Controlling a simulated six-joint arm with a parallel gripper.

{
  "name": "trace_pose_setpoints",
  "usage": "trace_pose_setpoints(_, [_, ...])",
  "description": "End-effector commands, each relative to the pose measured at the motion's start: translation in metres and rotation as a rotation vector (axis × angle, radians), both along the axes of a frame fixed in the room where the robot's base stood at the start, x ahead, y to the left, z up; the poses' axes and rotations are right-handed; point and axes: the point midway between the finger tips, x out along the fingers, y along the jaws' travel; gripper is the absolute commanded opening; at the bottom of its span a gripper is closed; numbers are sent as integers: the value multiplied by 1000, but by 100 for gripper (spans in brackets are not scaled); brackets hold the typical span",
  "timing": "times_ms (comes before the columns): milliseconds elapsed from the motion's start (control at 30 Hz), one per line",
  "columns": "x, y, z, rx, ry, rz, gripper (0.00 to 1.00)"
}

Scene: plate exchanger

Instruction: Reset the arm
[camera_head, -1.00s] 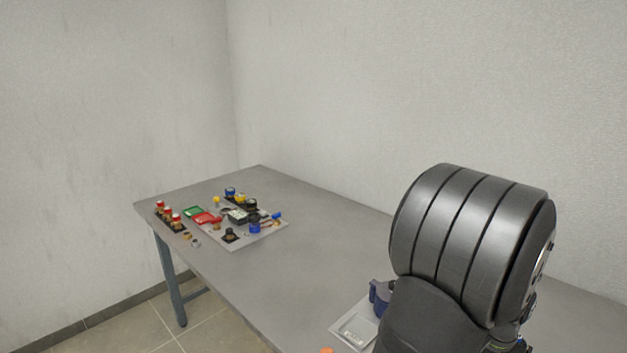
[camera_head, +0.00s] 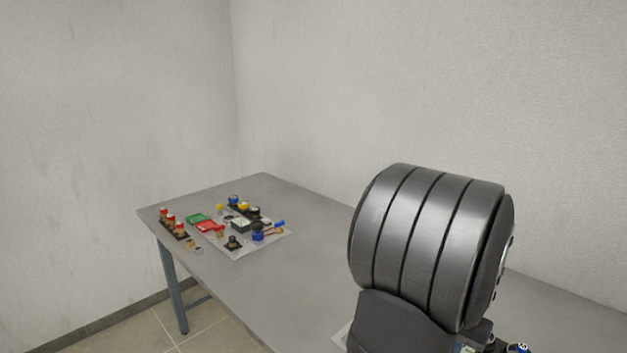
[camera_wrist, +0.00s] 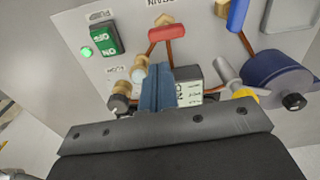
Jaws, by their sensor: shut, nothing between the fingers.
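My gripper (camera_wrist: 157,90) shows in the wrist view as two blue-grey fingers pressed together, with nothing between them. They point at a pale panel with fittings on it, and overlap a dark box with a white display (camera_wrist: 188,88). I cannot tell whether they touch anything. In the head view, a large dark ribbed part of my arm (camera_head: 425,245) fills the lower right. The gripper itself is hidden in that view.
In the wrist view the panel (camera_wrist: 75,18) carries a green switch (camera_wrist: 104,39), a red-handled valve (camera_wrist: 166,33), a blue handle (camera_wrist: 237,14) and a blue round unit (camera_wrist: 278,78). In the head view, several coloured parts stand at the far left of the grey table (camera_head: 275,290); its middle is clear.

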Motion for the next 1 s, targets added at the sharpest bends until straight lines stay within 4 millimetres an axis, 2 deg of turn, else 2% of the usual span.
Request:
trace_pose_setpoints(233, [13,17,-7,-2,-4,18,0])
trace_pose_setpoints(633, [14,18,-7,-3,-4,18,0])
trace_pose_setpoints(767, [10,12,-5,-2,-4,11,0])
trace_pose_setpoints(1000, [-14,-17,7,0,1,-23,0])
